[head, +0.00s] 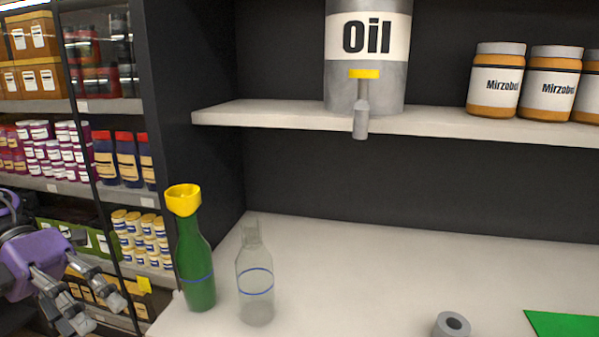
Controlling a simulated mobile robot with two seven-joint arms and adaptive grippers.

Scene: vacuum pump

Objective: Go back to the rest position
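My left gripper (96,312) is at the lower left edge, beside the counter and left of the bottles. Its fingers are spread apart with nothing between them. A green bottle (196,268) with a yellow funnel-like top (183,199) stands upright at the counter's left end. A clear glass bottle (256,285) with a blue ring stands just right of it. My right gripper is out of view.
A grey oil tank (367,85) with a yellow-handled tap stands on the upper shelf (275,112). Several Mirzobal jars (496,82) stand to its right. A grey ring-shaped part (452,325) and a green sheet (565,324) lie on the white counter (370,275). Stocked shelves fill the left.

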